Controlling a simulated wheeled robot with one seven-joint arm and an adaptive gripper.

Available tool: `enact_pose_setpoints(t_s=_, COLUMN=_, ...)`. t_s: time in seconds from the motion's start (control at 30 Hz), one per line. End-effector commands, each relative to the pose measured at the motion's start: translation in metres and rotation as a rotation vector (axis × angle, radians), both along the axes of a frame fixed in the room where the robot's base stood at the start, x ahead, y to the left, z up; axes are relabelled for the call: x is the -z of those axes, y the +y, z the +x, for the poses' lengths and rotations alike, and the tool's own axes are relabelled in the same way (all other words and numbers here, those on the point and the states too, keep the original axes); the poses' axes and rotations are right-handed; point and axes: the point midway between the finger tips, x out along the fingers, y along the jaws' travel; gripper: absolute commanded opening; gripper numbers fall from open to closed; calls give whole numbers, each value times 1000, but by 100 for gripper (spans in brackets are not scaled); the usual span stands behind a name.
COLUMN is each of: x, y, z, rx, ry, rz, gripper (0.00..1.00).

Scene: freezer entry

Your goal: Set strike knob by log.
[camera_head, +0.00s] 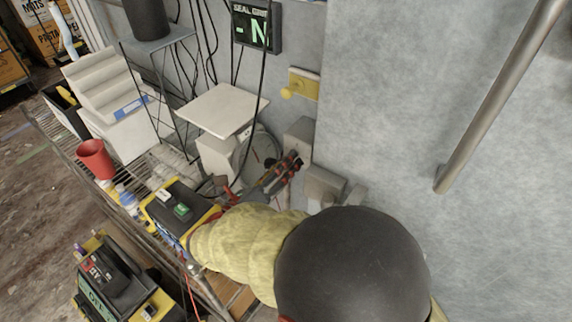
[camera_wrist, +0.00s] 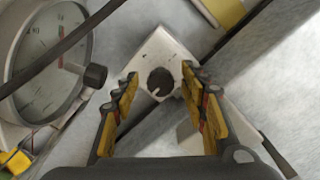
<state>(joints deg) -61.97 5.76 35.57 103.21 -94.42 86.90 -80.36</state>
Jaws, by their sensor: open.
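A dark round knob (camera_wrist: 160,80) with a short pale mark near its lower edge sits on a pale metal box (camera_wrist: 160,48); I take it for the strike knob. The box shows on the wall in the head view (camera_head: 299,131). My gripper (camera_wrist: 160,77) is open, with its yellow-and-black fingers on either side of the knob in the wrist view. I cannot tell whether they touch it. In the head view my gripper (camera_head: 286,169) is just below the box and hides the knob. A display (camera_head: 256,27) has green characters and the partly readable word "SEAL". I cannot identify a log for certain.
A round dial gauge (camera_wrist: 48,58) with a dark side knob stands close left of my gripper. Black cables hang nearby. A yellow wall plate (camera_head: 303,84) is above the box. A long metal handle (camera_head: 500,95) is at right. A wire shelf with several items is at left.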

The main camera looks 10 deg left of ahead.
Motion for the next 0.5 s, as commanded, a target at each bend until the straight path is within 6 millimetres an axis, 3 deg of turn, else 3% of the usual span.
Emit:
enact_pose_setpoints(t_s=0.13, x=0, y=-4, z=10, rx=0, ry=0, rz=1, gripper=44)
enact_pose_setpoints(t_s=0.4, x=0, y=-5, z=11, rx=-1, ry=1, rz=0, gripper=44)
enact_pose_setpoints(t_s=0.5, x=0, y=-4, z=11, rx=-1, ry=1, rz=0, gripper=39)
